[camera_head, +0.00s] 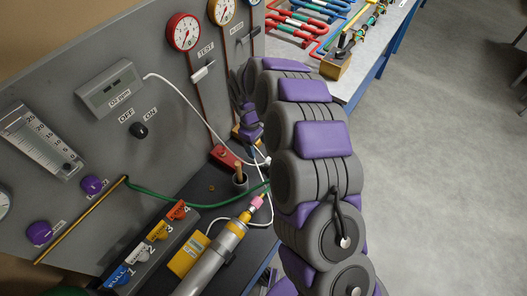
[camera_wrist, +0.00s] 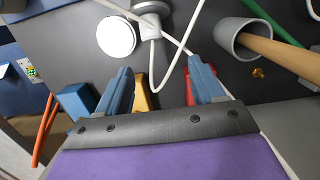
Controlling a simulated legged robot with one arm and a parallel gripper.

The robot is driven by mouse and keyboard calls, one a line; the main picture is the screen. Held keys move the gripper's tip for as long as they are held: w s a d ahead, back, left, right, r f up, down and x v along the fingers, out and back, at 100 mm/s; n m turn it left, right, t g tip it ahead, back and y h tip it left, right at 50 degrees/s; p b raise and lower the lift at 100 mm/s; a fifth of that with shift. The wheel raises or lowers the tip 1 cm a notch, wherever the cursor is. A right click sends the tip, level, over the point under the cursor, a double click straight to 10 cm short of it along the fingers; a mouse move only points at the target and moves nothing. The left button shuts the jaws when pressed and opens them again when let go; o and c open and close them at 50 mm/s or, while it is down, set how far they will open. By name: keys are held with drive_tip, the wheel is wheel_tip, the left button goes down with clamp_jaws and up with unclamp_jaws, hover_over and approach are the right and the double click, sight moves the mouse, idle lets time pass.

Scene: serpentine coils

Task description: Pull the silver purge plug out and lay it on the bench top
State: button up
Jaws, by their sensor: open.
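My gripper (camera_wrist: 162,85) is open in the wrist view, with its two blue fingers apart and nothing clearly held between them. A silver-grey round piece (camera_wrist: 150,9) with a broad collar lies beyond the fingertips at the top of the wrist view, beside a white round disc (camera_wrist: 116,37). I cannot tell for certain whether either is the purge plug. In the head view my gripper (camera_head: 253,150) is small and partly hidden, low over the dark bench top (camera_wrist: 75,40) near the panel.
A white cable (camera_wrist: 156,70) loops just ahead of my fingers. A red block (camera_head: 225,157) and a grey cup (camera_head: 240,183) holding a wooden handle stand close by. A green hose (camera_head: 200,205) crosses the bench.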

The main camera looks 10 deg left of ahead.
drive_tip(key=shift+a+r+p, duration=0.7)
drive_tip(key=shift+a+r, duration=0.8)
drive_tip(key=shift+r, duration=3.75)
drive_tip(key=s+d+r+m, duration=0.2)
drive_tip(key=s+d+r, duration=0.35)
drive_tip(key=d, duration=0.25)
drive_tip(key=s+d+r+m, duration=0.35)
drive_tip(key=d+r, duration=0.25)
drive_tip(key=d, duration=0.2)
drive_tip(key=s+d+r+m, duration=0.1)
drive_tip(key=s+d+m, duration=0.3)
drive_tip(key=s+d, duration=0.3)
drive_tip(key=s+d+m+g+y, duration=0.1)
drive_tip(key=s+d+m, duration=0.3)
drive_tip(key=s, duration=1.3)
drive_tip(key=shift+s+d+r, duration=0.3)
drive_tip(key=shift+d+r, duration=0.05)
drive_tip(key=shift+d, duration=1.25)
drive_tip(key=shift+d, duration=0.4)
